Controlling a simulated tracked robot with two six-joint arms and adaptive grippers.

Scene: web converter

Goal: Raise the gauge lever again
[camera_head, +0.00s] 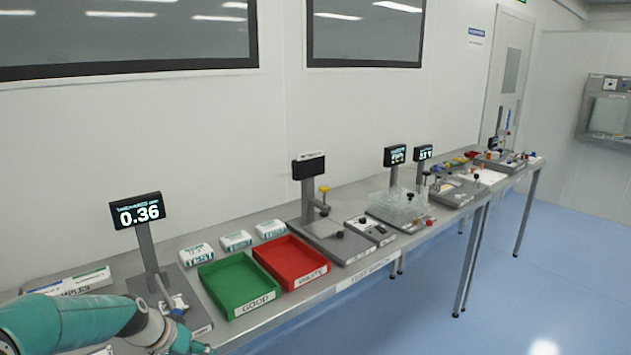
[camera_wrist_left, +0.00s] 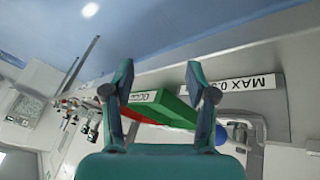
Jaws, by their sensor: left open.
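The thickness gauge (camera_head: 148,250) stands at the near left of the bench, and its display (camera_head: 137,211) reads 0.36. Its grey base carries a small mechanism partly hidden by my left arm. In the left wrist view a blue rounded knob (camera_wrist_left: 238,132), seemingly on the gauge lever, shows just outside the right finger. My left gripper (camera_wrist_left: 160,75) is open, its two fingers apart with nothing visibly held between them. My right gripper is not in view.
A green tray (camera_head: 229,314) marked GOOD and a red tray (camera_head: 312,284) sit right of the gauge. Small TEST boxes (camera_head: 196,254) stand behind them. A samples box (camera_head: 75,281) lies left of the gauge. More instruments (camera_head: 335,240) line the bench farther right.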

